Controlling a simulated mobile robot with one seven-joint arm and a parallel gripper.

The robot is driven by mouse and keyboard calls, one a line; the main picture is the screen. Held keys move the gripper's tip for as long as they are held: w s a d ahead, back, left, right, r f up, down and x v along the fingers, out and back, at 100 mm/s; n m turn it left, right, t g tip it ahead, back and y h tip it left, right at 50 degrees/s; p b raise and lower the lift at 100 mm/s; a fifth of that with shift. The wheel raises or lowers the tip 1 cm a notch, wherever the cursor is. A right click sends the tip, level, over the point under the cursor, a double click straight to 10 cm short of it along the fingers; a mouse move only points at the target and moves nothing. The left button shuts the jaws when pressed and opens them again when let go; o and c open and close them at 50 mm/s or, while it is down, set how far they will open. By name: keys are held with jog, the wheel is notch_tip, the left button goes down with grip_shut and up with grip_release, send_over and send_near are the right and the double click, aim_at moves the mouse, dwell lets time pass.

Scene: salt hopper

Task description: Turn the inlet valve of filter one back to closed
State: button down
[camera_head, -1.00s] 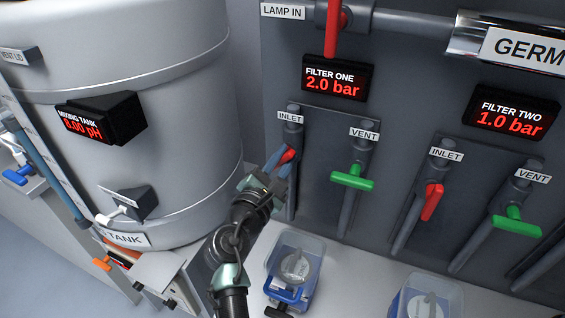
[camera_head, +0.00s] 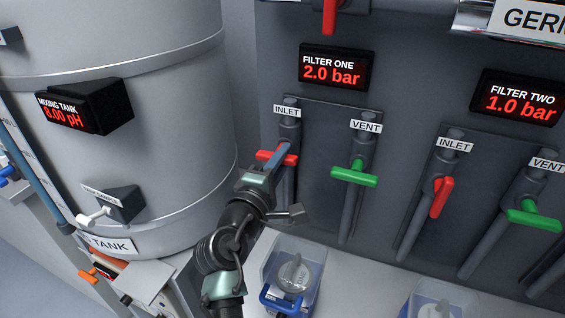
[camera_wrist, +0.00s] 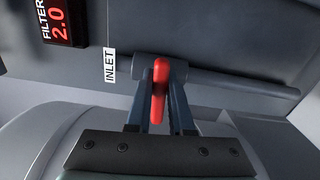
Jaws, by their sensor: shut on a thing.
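The red inlet valve handle of filter one (camera_head: 277,157) sits on its pipe below the INLET label, lying crosswise to the pipe. My gripper (camera_head: 281,152) is at this handle. In the wrist view the red handle (camera_wrist: 160,92) stands between the two blue-grey fingers of my gripper (camera_wrist: 160,100), which are shut on it. The filter one display (camera_head: 336,68) reads 2.0 bar. My gripper hides part of the handle's middle in the head view.
The green vent handle of filter one (camera_head: 354,173) is close on the right. Filter two's red inlet handle (camera_head: 441,197) points along its pipe. The mixing tank (camera_head: 170,120) stands close on the left. A clear container (camera_head: 292,277) stands below my arm.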

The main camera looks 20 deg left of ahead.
jog(key=shift+f+m, duration=0.1)
jog(key=shift+m, duration=0.2)
jog(key=c, duration=0.8)
grip_release()
jog(key=shift+s, duration=0.15)
jog(key=s+b, duration=0.1)
jog(key=s, duration=1.1)
jog(key=shift+s+a, duration=0.25)
jog(key=shift+s, duration=0.1)
